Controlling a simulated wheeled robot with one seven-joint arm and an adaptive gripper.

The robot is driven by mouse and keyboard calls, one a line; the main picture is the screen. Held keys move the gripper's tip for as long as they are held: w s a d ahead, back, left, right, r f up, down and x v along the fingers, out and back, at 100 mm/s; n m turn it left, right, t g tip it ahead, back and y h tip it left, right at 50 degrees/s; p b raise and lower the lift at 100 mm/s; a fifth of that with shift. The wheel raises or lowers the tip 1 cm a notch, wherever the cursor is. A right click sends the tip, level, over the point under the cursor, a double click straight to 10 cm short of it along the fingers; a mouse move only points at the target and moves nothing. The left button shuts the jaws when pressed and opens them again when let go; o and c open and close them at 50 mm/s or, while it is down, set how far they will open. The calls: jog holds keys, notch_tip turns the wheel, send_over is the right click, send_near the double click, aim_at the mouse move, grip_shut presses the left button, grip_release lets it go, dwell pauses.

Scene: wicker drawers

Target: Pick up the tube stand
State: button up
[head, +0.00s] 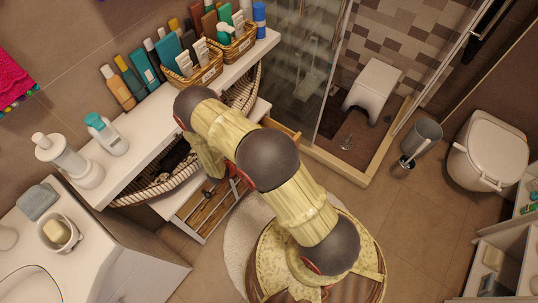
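I cannot pick out the tube stand with certainty. Several upright tubes and bottles (142,68) stand at the back of the white shelf in the head view, some of them inside two wicker baskets. My gripper (218,190) is low, beyond my arm, at the front of the shelf unit over the slatted wooden drawer (202,212). It is small, dark and partly covered by my arm. I cannot see whether its fingers are apart or whether anything is between them.
The white shelf (135,120) holds a white pump dispenser (68,160), a teal-capped bottle (106,134) and wicker baskets (193,74). Glass shower panels stand behind. A bin (422,136) and toilet (488,150) are at right. Tiled floor between is clear.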

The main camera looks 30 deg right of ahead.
grip_shut()
dwell(0.7)
